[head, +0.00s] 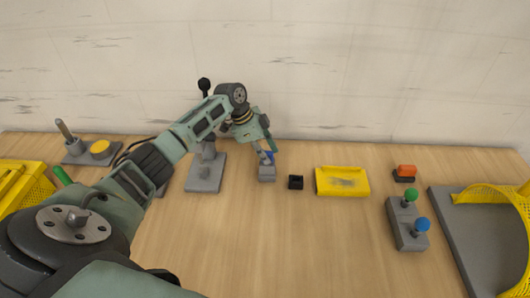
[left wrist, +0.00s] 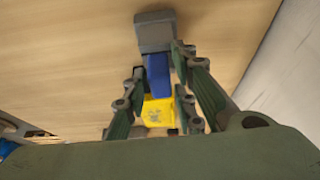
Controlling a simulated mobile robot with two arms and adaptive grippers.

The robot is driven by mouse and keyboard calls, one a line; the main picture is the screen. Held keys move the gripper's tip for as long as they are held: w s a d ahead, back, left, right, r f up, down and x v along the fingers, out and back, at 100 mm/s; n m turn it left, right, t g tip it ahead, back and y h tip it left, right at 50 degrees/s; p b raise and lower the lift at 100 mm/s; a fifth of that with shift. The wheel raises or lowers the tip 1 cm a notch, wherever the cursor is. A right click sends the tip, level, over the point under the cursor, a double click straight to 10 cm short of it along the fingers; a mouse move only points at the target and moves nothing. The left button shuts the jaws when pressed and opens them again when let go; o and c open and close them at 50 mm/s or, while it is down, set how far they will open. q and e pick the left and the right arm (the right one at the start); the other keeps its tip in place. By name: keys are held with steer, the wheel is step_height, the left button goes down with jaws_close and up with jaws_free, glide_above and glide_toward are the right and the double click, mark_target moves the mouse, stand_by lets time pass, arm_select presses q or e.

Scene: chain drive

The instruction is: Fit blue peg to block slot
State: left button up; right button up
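The blue peg (head: 270,155) is at the grey block (head: 266,174) on the table. In the left wrist view the blue peg (left wrist: 157,76) lies between my fingers, with its far end against the grey block (left wrist: 154,32). I cannot tell how deep it sits, as the slot is hidden. My left gripper (head: 266,151) points down over the block. In the left wrist view the fingertips of my left gripper (left wrist: 158,62) lie close along both sides of the peg and appear shut on it. My right gripper is out of view.
A yellow tray (head: 342,181) and a small black holder (head: 296,182) are right of the block. A grey stand (head: 205,173) is to its left. Farther right are an orange piece (head: 405,171) and a grey base with knobs (head: 406,226). The table in front is clear.

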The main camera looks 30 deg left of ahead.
arm_select(q)
steer(key=shift+o, duration=1.3)
steer(key=v, duration=0.7)
steer(key=shift+r, duration=0.25)
steer(key=shift+s, duration=0.15)
